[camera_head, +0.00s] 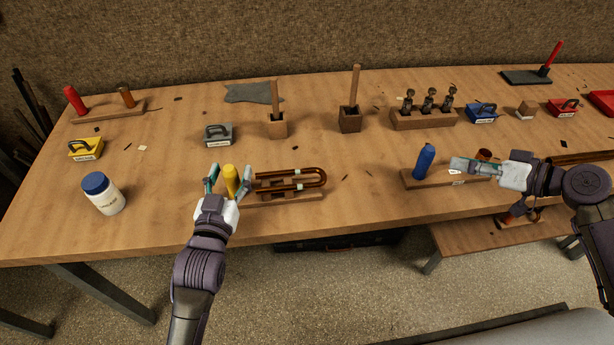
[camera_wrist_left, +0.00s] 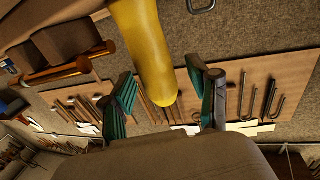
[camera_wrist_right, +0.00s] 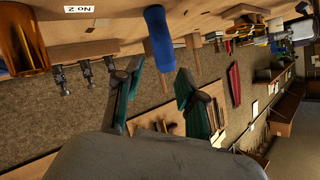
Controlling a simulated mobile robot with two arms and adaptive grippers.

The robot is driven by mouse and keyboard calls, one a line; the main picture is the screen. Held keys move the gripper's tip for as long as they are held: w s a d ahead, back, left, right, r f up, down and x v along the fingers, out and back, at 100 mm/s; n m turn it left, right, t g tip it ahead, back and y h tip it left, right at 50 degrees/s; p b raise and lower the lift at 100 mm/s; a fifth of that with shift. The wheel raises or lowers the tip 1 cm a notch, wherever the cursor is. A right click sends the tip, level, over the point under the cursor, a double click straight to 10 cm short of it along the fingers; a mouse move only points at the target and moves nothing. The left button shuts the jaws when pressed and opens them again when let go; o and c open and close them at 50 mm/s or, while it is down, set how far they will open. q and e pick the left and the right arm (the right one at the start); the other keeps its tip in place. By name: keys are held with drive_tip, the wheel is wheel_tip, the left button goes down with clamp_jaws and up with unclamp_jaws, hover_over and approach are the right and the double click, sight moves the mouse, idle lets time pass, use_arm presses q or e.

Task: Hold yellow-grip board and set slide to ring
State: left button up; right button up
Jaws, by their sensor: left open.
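The yellow grip (camera_head: 230,180) stands upright at the left end of a wooden board (camera_head: 284,197). My left gripper (camera_head: 228,173) is open, with its fingers on either side of the yellow grip; in the left wrist view the yellow grip (camera_wrist_left: 150,55) shows between the fingers, apart from both. A U-shaped copper slide (camera_head: 318,178) with pale bands lies on blocks on that board. My right gripper (camera_head: 462,165) is at the board with the blue grip (camera_head: 424,160). A copper ring (camera_head: 484,154) stands on the blue-grip board.
A white jar (camera_head: 103,194) with a blue lid stands at the left. Grey (camera_head: 218,135), yellow (camera_head: 86,149) and blue (camera_head: 482,113) labelled blocks sit further back. Two wooden holders with sticks (camera_head: 277,124) stand behind the slide. The table between the two boards is mostly clear.

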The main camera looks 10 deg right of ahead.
use_arm(q)
drive_tip(key=v, duration=1.2)
